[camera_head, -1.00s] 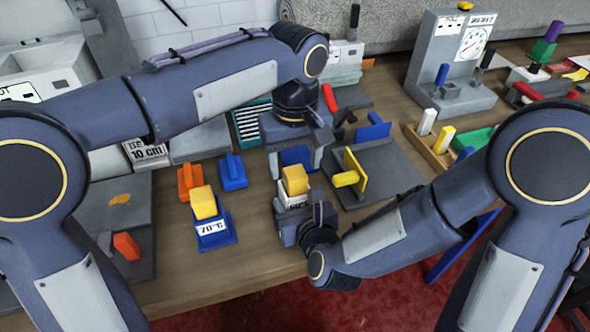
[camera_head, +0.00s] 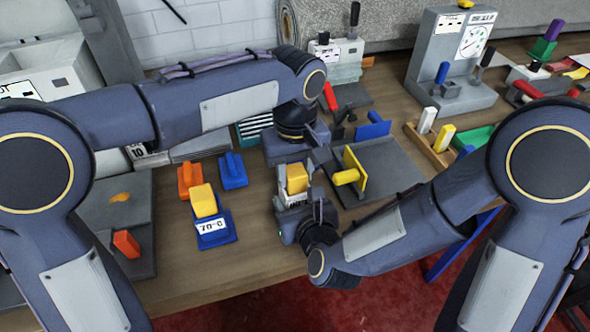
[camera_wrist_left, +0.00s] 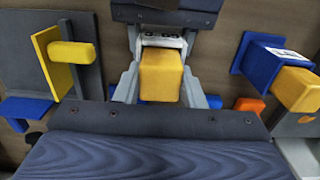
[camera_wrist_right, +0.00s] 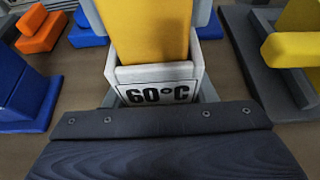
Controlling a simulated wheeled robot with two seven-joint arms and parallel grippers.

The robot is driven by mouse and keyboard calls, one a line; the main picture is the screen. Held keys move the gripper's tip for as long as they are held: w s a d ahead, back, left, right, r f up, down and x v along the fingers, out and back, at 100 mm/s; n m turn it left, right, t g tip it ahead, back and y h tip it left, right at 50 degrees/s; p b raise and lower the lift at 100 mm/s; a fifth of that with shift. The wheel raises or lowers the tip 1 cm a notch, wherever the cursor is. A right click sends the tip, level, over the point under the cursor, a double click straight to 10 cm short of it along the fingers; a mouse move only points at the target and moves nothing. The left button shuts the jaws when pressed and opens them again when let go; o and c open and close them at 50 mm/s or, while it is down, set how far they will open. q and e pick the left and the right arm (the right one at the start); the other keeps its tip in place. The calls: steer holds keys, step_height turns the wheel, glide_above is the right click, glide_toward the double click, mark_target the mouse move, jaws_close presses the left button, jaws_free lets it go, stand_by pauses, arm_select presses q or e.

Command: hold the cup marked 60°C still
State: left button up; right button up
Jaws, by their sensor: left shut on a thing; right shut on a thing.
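The cup marked 60°C (camera_wrist_right: 160,92) is pale grey-white with a black label. It shows small in the head view (camera_head: 292,201). A yellow block (camera_head: 297,177) stands upright in it and rises above the rim; the left wrist view shows its top (camera_wrist_left: 161,77). My right gripper (camera_head: 300,208) is shut on the cup from the front; its fingertips are largely hidden. My left gripper (camera_wrist_left: 160,85) reaches down from above, with a finger against each side of the yellow block, shut on it.
A blue cup marked 70°C (camera_head: 212,228) with a yellow block stands to the left. An orange piece (camera_head: 190,180) and a blue piece (camera_head: 232,170) lie behind it. A grey fixture with a yellow plate (camera_head: 355,172) is close on the right. The bench front is clear.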

arm_select(q)
steer(key=o, duration=0.3)
steer(key=c, duration=0.3)
steer(key=shift+r, duration=0.1)
steer(key=shift+r, duration=4.2)
arm_select(e)
steer(key=o, duration=1.2)
